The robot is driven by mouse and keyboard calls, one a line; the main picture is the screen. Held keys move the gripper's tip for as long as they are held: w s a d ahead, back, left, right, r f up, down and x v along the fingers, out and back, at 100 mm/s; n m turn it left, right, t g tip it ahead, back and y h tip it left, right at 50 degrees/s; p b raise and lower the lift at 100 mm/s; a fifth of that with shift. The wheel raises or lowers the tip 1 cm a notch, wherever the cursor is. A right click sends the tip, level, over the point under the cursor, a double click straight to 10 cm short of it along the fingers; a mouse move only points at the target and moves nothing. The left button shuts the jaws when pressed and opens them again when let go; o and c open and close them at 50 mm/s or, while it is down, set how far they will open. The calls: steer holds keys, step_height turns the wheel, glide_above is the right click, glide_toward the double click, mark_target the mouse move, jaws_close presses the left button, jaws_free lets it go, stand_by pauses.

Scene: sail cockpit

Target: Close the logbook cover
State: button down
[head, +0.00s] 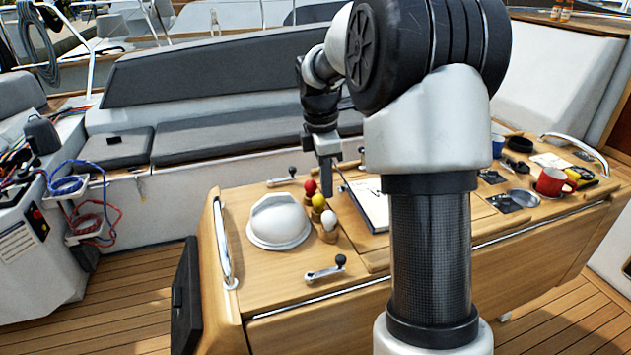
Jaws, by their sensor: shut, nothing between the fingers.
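The logbook (367,206) lies on the wooden cockpit table, with a white surface and a dark blue edge showing. My arm hides its right part, and I cannot tell how far its cover stands open. A thin dark line rises at its left edge by my gripper; I cannot tell what it is. My gripper (326,196) points down above the table, just left of the logbook, near the coloured balls. It is shut and empty. I cannot tell whether it touches anything.
A white compass-like dome (279,222) and red, yellow and white balls (318,202) on wooden holders stand left of the logbook. A red mug (552,183), a blue mug (497,146) and a steel bowl (524,198) stand at right. A grab rail (221,245) edges the table.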

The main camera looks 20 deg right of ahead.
steer(key=shift+d+r, duration=0.2)
steer(key=shift+d, duration=0.3)
steer(key=shift+r, duration=0.1)
